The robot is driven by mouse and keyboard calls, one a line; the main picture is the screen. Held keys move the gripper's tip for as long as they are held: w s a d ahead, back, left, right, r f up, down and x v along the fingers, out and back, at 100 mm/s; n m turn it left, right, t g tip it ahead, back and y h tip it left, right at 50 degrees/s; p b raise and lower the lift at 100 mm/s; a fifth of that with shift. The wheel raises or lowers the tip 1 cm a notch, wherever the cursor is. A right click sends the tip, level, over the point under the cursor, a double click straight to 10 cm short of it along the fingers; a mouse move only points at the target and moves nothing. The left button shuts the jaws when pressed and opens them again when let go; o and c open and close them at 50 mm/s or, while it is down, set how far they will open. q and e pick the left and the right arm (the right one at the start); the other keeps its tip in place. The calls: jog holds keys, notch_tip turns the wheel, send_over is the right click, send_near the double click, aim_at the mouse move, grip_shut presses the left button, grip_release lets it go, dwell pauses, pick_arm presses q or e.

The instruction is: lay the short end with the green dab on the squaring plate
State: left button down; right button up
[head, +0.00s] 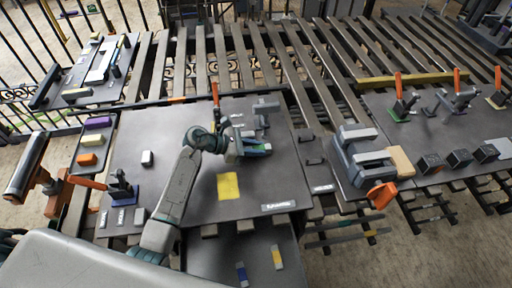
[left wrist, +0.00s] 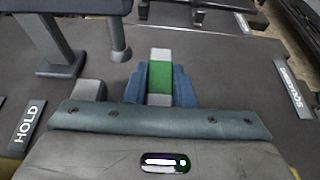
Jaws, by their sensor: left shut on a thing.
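The short end with the green dab (left wrist: 159,80) is a small pale grey bar with a green band, between the blue fingertips of my left gripper (left wrist: 160,88) in the left wrist view. In the head view my left gripper (head: 250,148) is shut on it over the dark plate, and a bit of green shows. Whether the bar touches the plate, I cannot tell. My right gripper does not show.
A yellow square (head: 228,186) lies on the plate below the gripper. Short ends with a blue dab (head: 242,274) and a yellow dab (head: 277,258) lie on a lower plate. A grey clamp (head: 365,158) and dark blocks (head: 459,158) stand at right. An orange-handled clamp (head: 122,188) stands at left.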

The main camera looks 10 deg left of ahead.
pick_arm(q)
jog(key=shift+f+b, duration=0.35)
jog(key=shift+b, duration=0.1)
dwell(0.6)
jog(key=c, duration=1.1)
grip_release()
jog(key=shift+c, duration=0.2)
jog(key=shift+v, duration=3.75)
